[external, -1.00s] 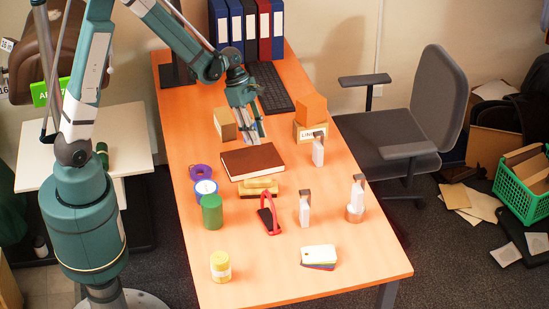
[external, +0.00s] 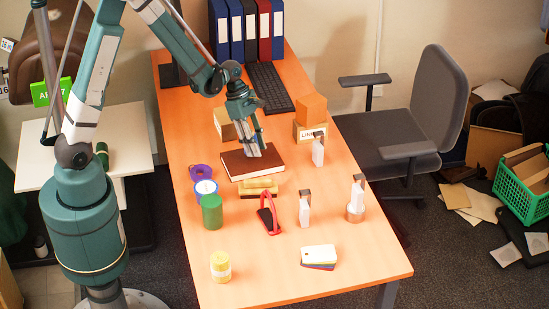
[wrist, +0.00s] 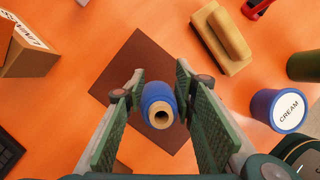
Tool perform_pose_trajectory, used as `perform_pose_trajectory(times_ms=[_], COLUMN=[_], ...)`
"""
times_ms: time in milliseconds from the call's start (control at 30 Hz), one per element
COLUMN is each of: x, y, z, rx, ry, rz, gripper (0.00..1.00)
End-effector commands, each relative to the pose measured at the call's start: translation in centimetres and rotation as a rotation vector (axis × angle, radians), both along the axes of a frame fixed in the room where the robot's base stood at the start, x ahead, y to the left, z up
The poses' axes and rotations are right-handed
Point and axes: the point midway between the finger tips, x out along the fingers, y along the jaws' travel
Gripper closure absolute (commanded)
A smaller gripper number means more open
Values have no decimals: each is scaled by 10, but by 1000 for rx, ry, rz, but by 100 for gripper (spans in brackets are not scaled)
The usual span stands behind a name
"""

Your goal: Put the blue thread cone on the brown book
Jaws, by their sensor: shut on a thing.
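The brown book (external: 272,166) lies flat on the orange table, and it also shows below the gripper in the wrist view (wrist: 128,58). The gripper is shut on the cone. I cannot tell whether the cone's underside touches the book. In the external view the fingers mostly hide the cone.
A yellow-tan brush-like block (external: 258,187) lies close to the book's front edge. A cardboard box (external: 225,124) is behind the book.

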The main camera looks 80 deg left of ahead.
Motion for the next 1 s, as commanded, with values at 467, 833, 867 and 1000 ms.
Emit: perform_pose_trajectory(times_ms=[467, 833, 867, 1000], x=[0, 0, 0, 0], y=[0, 0, 0, 0], z=[-21, -24, -24, -24], rx=[0, 0, 0, 0], ry=[0, 0, 0, 0], rz=[0, 0, 0, 0], gripper=[86, 57, 57, 57])
